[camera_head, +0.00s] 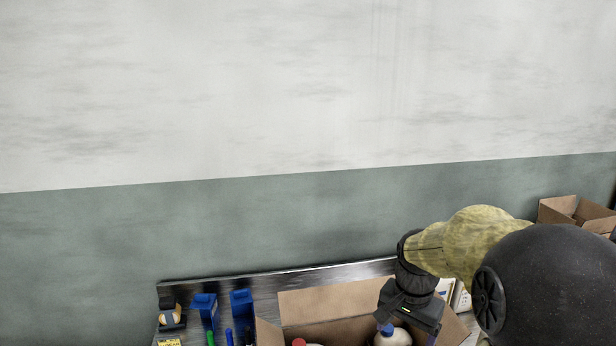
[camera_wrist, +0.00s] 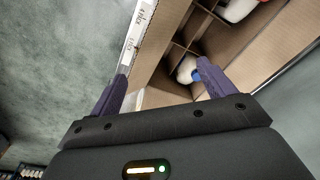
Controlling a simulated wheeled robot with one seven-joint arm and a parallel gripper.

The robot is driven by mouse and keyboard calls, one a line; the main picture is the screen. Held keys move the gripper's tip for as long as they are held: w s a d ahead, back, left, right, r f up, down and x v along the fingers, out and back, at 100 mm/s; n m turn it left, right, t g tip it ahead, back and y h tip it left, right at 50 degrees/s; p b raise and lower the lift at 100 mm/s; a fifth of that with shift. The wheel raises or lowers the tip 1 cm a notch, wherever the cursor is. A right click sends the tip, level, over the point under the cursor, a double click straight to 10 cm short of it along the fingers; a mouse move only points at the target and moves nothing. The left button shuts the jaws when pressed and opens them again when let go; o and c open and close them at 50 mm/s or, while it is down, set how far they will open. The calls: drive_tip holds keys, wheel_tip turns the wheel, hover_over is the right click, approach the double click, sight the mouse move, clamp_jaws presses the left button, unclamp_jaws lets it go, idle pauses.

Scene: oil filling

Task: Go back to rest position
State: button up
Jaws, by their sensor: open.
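My gripper (camera_wrist: 163,70) is open in the wrist view, its two dark purple fingers spread with nothing held between them. In the head view my gripper (camera_head: 388,308) hangs above the right part of an open cardboard box (camera_head: 322,306). A white bottle with a blue cap (camera_head: 393,338) stands in that box just below the gripper. The bottle also shows in the wrist view (camera_wrist: 186,70), close by the right fingertip and partly hidden by it. The box has cardboard dividers (camera_wrist: 178,48) inside.
A red-capped bottle (camera_head: 299,342) is in the box's left part. Blue containers (camera_head: 241,303) and a black-and-orange item (camera_head: 171,316) stand left on the metal bench. Another cardboard box (camera_head: 572,211) is at the far right. The wall (camera_head: 250,230) rises behind; space above is free.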

drive_tip(key=s+a+f+n+t, duration=0.1)
drive_tip(key=s+a+f+n, duration=0.1)
drive_tip(key=s+f+n, duration=0.3)
drive_tip(key=s+a+f+n+t, duration=0.1)
drive_tip(key=s+a+f+n, duration=0.15)
drive_tip(key=s, duration=0.45)
wheel_tip(320, 180, down, 10)
drive_tip(key=b, duration=1)
drive_tip(key=shift+d+r, duration=0.15)
drive_tip(key=shift+r, duration=0.05)
drive_tip(key=shift+n, duration=0.25)
